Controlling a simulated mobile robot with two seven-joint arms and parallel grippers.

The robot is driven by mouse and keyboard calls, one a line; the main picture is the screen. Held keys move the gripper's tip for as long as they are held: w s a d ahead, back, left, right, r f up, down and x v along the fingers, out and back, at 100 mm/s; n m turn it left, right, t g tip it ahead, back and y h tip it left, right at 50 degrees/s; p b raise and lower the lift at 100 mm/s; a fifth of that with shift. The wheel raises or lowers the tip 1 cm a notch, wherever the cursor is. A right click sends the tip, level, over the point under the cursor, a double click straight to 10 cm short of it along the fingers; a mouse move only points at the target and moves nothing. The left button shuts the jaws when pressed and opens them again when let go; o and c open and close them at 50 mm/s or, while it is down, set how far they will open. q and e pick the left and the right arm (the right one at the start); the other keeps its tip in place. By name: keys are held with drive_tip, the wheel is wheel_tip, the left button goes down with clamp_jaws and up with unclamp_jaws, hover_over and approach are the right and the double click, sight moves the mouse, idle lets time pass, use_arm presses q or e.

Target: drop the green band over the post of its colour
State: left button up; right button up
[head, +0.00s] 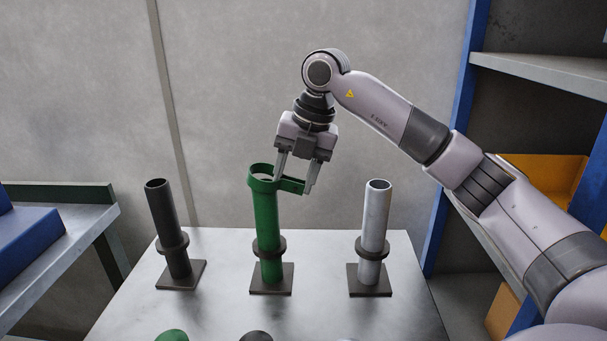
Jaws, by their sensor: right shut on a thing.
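The green post (267,225) stands upright in the middle of the metal table, on a dark square base with a dark collar low on it. The green band (262,183) is a ring with a flat tab on its right side. It is at the very top of the green post and looks to be around it, though I cannot tell how far down the post reaches into it. My right gripper (297,187) points down from above, just right of the post top, shut on the band's tab. My left gripper is not in view.
A black post (165,225) stands to the left and a light grey post (374,220) to the right, each with a dark collar. Green (172,336) and dark (256,337) round tops show at the near edge. Shelving (545,72) stands at right, a bench (85,215) at left.

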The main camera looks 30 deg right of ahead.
wheel_tip(320, 180, down, 12)
drive_tip(key=s+g+h, duration=0.1)
drive_tip(key=g+h, duration=0.1)
drive_tip(key=shift+s+r, duration=0.2)
drive_tip(key=shift+s, duration=0.05)
drive_tip(key=o, duration=1.1)
drive_tip(key=shift+a, duration=0.1)
drive_tip(key=shift+c, duration=0.2)
drive_tip(key=shift+o, duration=0.4)
drive_tip(key=r, duration=0.5)
drive_tip(key=r+t+y, duration=0.1)
drive_tip(key=r, duration=0.5)
drive_tip(key=d+r+t+y, duration=0.1)
drive_tip(key=r, duration=0.5)
drive_tip(key=shift+r, duration=0.15)
drive_tip(key=shift+s+d+r, duration=0.1)
drive_tip(key=shift+d+r, duration=0.15)
drive_tip(key=shift+r, duration=0.3)
